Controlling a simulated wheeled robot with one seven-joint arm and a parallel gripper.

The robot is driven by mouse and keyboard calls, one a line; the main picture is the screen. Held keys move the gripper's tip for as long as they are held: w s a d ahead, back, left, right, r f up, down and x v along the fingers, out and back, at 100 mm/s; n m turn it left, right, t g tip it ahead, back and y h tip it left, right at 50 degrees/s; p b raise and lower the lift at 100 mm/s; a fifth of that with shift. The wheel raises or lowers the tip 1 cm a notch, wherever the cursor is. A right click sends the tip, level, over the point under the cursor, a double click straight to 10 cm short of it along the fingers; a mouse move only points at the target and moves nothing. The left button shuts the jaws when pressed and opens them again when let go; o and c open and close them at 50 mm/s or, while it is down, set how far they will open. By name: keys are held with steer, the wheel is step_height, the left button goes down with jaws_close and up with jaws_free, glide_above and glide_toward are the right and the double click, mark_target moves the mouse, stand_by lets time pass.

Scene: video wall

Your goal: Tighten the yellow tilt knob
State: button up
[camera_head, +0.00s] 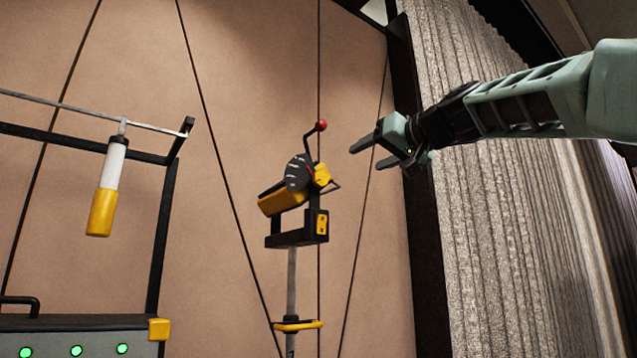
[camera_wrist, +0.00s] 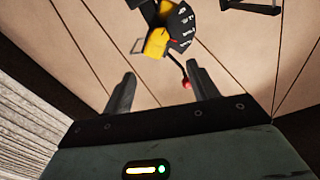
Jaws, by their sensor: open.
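The yellow tilt knob (camera_head: 322,176) is on the right side of a pole-mounted head, beside a dark dial (camera_head: 297,172) with pale marks. In the wrist view the yellow knob (camera_wrist: 157,42) shows beyond the fingertips, with the dark dial (camera_wrist: 181,27) at its right. A lever with a red ball (camera_head: 321,125) rises above the head; the ball (camera_wrist: 187,84) shows near the right finger in the wrist view. My gripper (camera_head: 371,154) is open and empty, to the right of the knob and apart from it. Its fingers (camera_wrist: 160,78) point toward the head.
The head has a yellow body (camera_head: 284,200) and a black bracket (camera_head: 297,239) on a thin pole (camera_head: 291,280). A black rack (camera_head: 162,230) at left carries a hanging white and yellow cylinder (camera_head: 107,187). A grey curtain (camera_head: 500,230) hangs at right. Several dark lines cross the tan wall.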

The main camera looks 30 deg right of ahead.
steer(key=w+p, duration=0.2)
steer(key=p, duration=0.8)
glide_toward(322, 179)
steer(key=w, duration=0.9)
steer(key=shift+a, duration=0.15)
steer(key=c, duration=1)
